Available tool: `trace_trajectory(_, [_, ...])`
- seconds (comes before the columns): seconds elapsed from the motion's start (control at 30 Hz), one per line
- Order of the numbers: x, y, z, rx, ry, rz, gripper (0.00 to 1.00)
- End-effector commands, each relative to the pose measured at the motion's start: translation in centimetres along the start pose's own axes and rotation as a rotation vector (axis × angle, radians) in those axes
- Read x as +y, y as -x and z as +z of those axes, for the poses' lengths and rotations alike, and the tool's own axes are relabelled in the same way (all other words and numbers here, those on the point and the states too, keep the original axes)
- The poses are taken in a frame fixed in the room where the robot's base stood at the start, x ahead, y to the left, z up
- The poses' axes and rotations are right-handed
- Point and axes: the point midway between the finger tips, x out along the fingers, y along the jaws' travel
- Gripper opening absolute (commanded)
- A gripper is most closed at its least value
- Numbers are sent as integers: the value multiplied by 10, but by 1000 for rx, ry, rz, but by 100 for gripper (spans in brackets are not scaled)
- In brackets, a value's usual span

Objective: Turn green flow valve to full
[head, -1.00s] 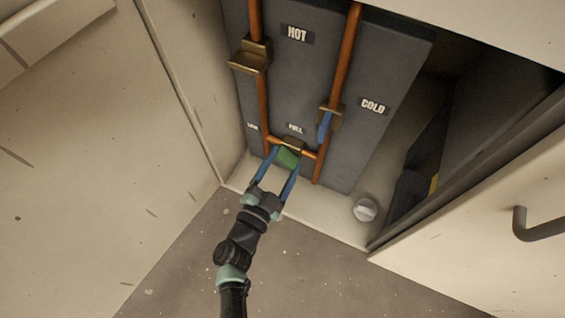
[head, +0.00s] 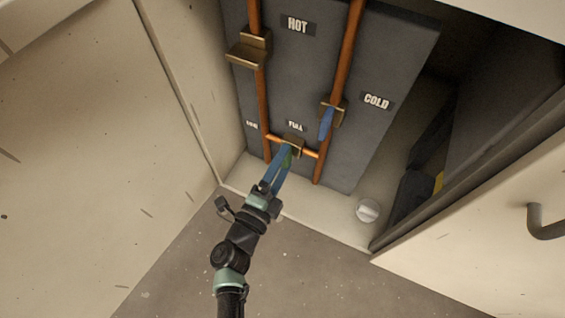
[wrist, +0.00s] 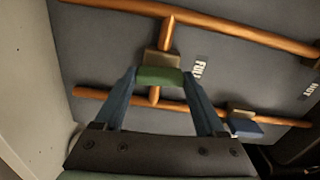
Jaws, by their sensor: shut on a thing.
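The green flow valve handle (head: 288,158) sits on the brass body (head: 293,144) of the short copper cross pipe, low on the grey panel. The FULL label (head: 295,126) is just above it and the LOW label (head: 252,126) is to its left. My gripper (head: 286,156) reaches up to the handle and is shut on it. In the wrist view, the blue fingers hold the green handle (wrist: 160,76) by its two ends, and the FULL label (wrist: 200,68) is to its right. In the head view the fingers partly hide the handle.
A brass valve (head: 250,49) is on the HOT pipe, and a blue handle (head: 326,123) is on the COLD pipe. Cabinet walls stand close on both sides. A pale round knob (head: 367,210) is on the ledge at right. The floor in front is open.

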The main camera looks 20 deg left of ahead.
Motion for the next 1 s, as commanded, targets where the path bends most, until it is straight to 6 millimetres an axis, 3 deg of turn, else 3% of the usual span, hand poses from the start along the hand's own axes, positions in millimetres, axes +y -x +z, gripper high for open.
trace_trajectory(0.3, [1, 2, 1, -2, -99, 2, 17])
trace_trajectory(0.8, [1, 2, 1, -3, -116, 3, 17])
trace_trajectory(0.83, [1, 2, 2, -3, -116, 3, 78])
trace_trajectory(0.93, [1, 2, 1, -2, -115, 2, 96])
trace_trajectory(1.0, [1, 1, 1, -2, -114, 2, 100])
